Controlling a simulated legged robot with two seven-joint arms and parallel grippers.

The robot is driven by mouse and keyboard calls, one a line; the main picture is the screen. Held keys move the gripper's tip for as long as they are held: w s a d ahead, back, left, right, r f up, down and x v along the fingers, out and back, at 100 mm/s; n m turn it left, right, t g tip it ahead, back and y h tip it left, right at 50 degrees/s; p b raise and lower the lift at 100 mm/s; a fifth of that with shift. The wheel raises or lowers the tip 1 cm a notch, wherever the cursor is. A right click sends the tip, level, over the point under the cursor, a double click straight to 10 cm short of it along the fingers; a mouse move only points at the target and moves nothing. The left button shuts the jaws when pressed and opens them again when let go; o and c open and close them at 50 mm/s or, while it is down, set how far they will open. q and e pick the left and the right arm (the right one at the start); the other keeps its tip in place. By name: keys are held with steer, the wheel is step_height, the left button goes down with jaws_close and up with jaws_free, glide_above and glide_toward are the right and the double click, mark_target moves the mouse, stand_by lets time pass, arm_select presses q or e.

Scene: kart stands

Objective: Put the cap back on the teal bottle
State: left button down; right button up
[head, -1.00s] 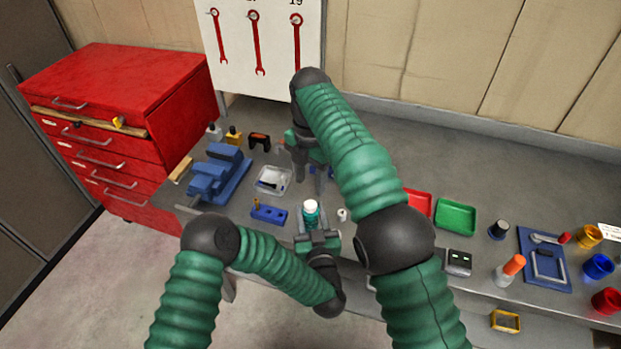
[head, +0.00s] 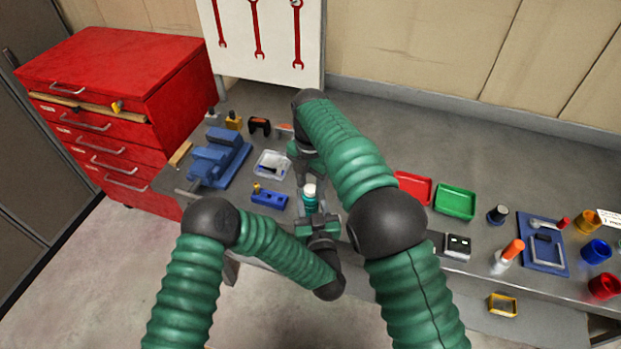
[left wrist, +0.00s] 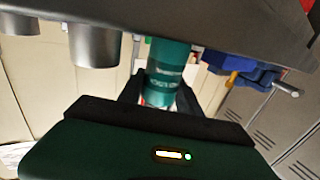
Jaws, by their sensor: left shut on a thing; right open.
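The teal bottle (head: 310,205) stands upright at the front of the workbench, with a white top (head: 309,189). I cannot tell whether that white part is the cap or the bare neck. My left gripper (head: 313,219) is shut on the bottle from the front. The left wrist view shows the teal body (left wrist: 167,72) between its two dark fingers. My right gripper (head: 312,181) points down right at the bottle's top, its jaws open. The right arm hides part of the bench behind it. No separate cap shows clearly now.
A blue block with a brass peg (head: 268,199), a clear tray (head: 272,165) and a blue vise (head: 219,158) lie left of the bottle. Red (head: 413,187) and green (head: 456,201) trays lie to the right, beyond my right arm. The bench's back right is clear.

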jaws_close()
stand_by(0.3)
